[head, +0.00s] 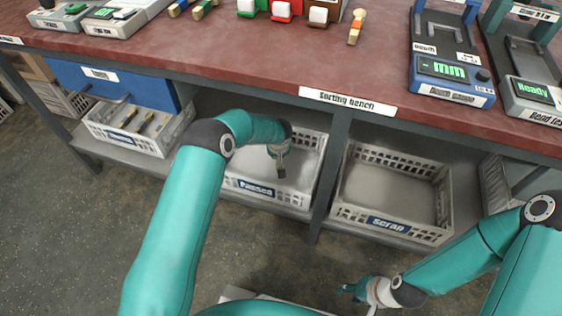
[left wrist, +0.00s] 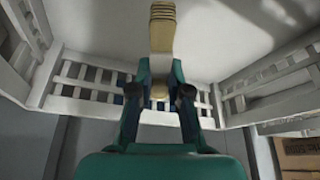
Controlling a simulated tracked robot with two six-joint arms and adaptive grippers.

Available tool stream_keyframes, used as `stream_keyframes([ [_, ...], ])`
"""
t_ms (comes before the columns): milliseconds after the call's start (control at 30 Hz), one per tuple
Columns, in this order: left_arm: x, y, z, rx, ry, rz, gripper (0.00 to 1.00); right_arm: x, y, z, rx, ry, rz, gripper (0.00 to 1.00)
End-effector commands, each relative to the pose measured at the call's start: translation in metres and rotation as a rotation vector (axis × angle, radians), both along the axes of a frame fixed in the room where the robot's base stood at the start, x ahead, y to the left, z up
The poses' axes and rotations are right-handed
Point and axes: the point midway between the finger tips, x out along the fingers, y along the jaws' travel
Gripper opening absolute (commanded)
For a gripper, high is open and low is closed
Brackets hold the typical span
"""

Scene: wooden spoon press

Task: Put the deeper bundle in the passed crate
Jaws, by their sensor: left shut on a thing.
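My left gripper (head: 281,168) reaches under the bench and hangs over the inside of the crate labelled "Passed" (head: 268,192). In the left wrist view the gripper (left wrist: 160,88) is shut on a pale wooden bundle (left wrist: 162,30) with layered ends. The crate's slatted walls (left wrist: 85,100) surround it in that view. Whether the bundle touches the crate floor cannot be told. In the head view the bundle is hardly visible. My right gripper (head: 358,290) is low at the front, apart from the crates, and its finger opening is unclear.
A "Scrap" crate (head: 388,223) stands empty to the right, past a bench leg (head: 328,175). A left crate (head: 90,122) holds wooden pieces below a blue drawer (head: 120,80). Gauges (head: 450,80) and coloured holders (head: 285,8) stand on the red benchtop (head: 250,60).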

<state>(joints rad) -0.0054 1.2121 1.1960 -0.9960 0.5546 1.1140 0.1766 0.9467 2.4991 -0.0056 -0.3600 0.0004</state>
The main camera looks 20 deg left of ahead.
Motion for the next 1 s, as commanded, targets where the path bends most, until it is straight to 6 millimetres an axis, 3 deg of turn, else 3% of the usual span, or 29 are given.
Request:
stream_keyframes([
  [233,-0.001,0.002,-0.033,0.0,0.002,0.004,0.0,0.0,0.0,-0.01,0.0,0.0,0.0,0.4],
  [533,-0.001,0.002,-0.034,-0.001,0.001,0.003,0.0,0.0,0.0,-0.01,0.0,0.0,0.0,0.4],
  [1000,-0.001,0.003,-0.044,0.0,0.001,0.004,0.0,0.0,0.0,-0.025,0.0,0.0,0.0,0.4],
])
